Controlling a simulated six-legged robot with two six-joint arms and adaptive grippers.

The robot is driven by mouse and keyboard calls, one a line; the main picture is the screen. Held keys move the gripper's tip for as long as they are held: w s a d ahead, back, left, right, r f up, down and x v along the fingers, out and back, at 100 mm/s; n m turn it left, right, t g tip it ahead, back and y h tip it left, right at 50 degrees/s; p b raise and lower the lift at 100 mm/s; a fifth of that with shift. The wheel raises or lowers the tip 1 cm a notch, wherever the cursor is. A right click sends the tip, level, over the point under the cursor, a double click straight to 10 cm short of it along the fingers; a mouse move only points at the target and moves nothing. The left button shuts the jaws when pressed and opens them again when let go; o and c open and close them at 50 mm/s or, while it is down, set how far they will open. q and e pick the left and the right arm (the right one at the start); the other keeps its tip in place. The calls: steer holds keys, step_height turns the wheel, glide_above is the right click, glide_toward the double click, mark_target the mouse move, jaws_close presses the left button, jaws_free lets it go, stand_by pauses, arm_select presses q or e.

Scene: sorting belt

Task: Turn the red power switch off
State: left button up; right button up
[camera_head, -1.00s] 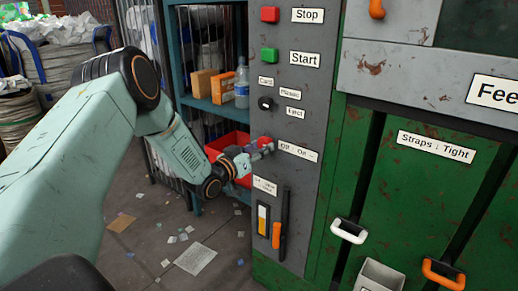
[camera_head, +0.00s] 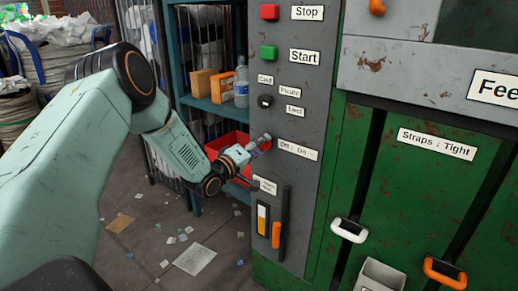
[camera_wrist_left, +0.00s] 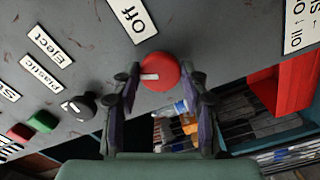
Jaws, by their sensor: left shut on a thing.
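The red power switch (camera_wrist_left: 165,68) is a round red knob with a white mark on the grey control panel, seen between my fingers in the left wrist view. Its white mark points left in that view. The Off/On label (camera_head: 298,150) is beside it on the panel; the word Off shows in the left wrist view (camera_wrist_left: 132,16). My left gripper (camera_head: 262,142) is at the panel's left edge, its two fingers on either side of the knob and shut on it. My right gripper is not in view.
Above on the panel are a red stop button (camera_head: 270,12), a green start button (camera_head: 268,54) and a black selector (camera_head: 265,101). An orange-handled lever (camera_head: 276,234) is below. A blue shelf (camera_head: 205,110) with boxes and a bottle (camera_head: 241,86) stands behind the gripper.

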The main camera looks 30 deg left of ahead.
arm_select(q)
steer(key=n+b, duration=0.1)
steer(key=n, duration=0.4)
steer(key=shift+r, duration=0.15)
stand_by(0.4)
steer(key=o, duration=1.1)
steer(key=shift+w, duration=0.1)
steer(key=shift+o, duration=0.2)
steer(key=s, duration=1.2)
steer(key=shift+a, duration=0.45)
